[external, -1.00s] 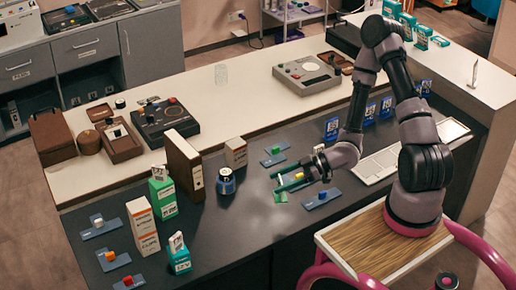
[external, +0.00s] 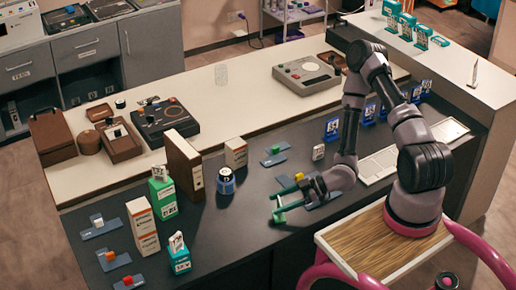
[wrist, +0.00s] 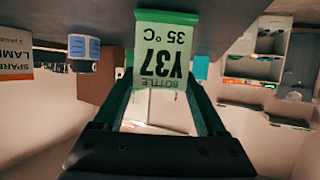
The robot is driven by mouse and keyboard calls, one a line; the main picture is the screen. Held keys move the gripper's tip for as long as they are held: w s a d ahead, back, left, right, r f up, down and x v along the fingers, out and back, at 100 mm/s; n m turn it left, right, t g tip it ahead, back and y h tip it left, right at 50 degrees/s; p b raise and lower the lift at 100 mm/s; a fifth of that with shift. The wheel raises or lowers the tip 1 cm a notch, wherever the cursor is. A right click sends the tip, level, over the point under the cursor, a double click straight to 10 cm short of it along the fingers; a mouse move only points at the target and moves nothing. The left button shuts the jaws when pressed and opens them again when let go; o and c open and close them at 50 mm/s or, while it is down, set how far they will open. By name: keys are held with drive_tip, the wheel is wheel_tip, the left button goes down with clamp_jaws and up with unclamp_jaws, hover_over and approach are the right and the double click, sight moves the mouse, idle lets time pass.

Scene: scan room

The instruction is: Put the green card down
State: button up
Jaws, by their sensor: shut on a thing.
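My gripper (external: 280,207) has green fingers and is shut on this card. In the external view the card (external: 279,217) is a small green patch at the fingertips, over the front part of the dark counter (external: 232,232). I cannot tell whether the card touches the counter.
A blue-and-white jar (external: 226,182) stands left of my gripper, with cartons (external: 142,225) further left. Small blue bases with coloured blocks (external: 274,158) lie behind my gripper. A keyboard (external: 378,165) is to the right. The dark counter between the jar and my gripper is bare.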

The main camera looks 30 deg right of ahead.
drive_tip(key=o, duration=1.3)
drive_tip(key=shift+f, duration=0.1)
drive_tip(key=shift+c, duration=0.2)
drive_tip(key=shift+d+r, duration=0.2)
drive_tip(key=shift+d, duration=0.05)
drive_tip(key=v, duration=1.1)
drive_tip(key=shift+d, duration=0.25)
